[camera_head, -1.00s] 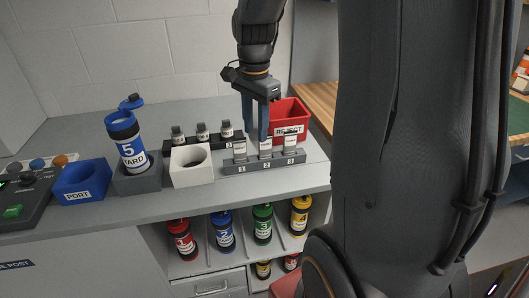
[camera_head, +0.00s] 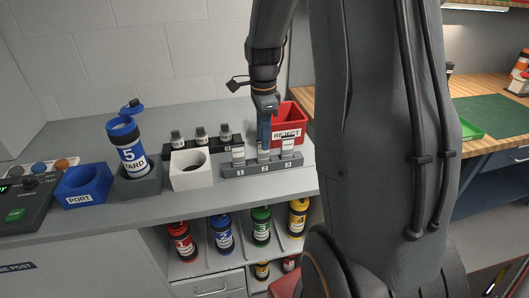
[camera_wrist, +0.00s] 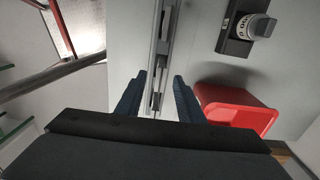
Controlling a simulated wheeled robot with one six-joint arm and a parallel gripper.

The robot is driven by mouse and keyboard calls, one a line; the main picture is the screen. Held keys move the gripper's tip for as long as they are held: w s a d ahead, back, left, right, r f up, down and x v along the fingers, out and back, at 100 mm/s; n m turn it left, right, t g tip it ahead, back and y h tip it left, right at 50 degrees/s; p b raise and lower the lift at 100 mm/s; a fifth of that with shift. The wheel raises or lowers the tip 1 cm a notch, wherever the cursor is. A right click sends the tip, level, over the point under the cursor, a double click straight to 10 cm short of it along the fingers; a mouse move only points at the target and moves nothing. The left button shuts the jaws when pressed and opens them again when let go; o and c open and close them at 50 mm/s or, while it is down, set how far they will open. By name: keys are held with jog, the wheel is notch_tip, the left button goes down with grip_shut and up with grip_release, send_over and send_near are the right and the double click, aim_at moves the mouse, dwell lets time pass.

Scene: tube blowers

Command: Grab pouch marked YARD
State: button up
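My gripper (camera_head: 264,138) points down over the middle of the grey rack (camera_head: 262,170) numbered 1, 2, 3. Its two blue fingers stand open in the wrist view (camera_wrist: 160,88). Pale labelled pouches stand upright in the rack: one at slot 1 (camera_head: 238,154), one at slot 2 (camera_head: 263,155) just under my fingers, one at slot 3 (camera_head: 288,147). Their small print is too small to read. I cannot tell whether the fingers touch the middle one. A blue canister (camera_head: 130,158) with an open lid reads "5 YARD" and stands in a grey holder (camera_head: 138,186).
The red REJECT bin (camera_head: 290,117) is close behind the rack. A white block with a round hole (camera_head: 191,178) is left of it, with a black rack (camera_head: 190,149) behind. A blue PORT box (camera_head: 82,190) and a control panel (camera_head: 30,207) are further left.

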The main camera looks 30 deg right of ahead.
jog(key=shift+f, duration=0.4)
jog(key=shift+c, duration=0.2)
grip_shut()
jog(key=shift+r, duration=0.1)
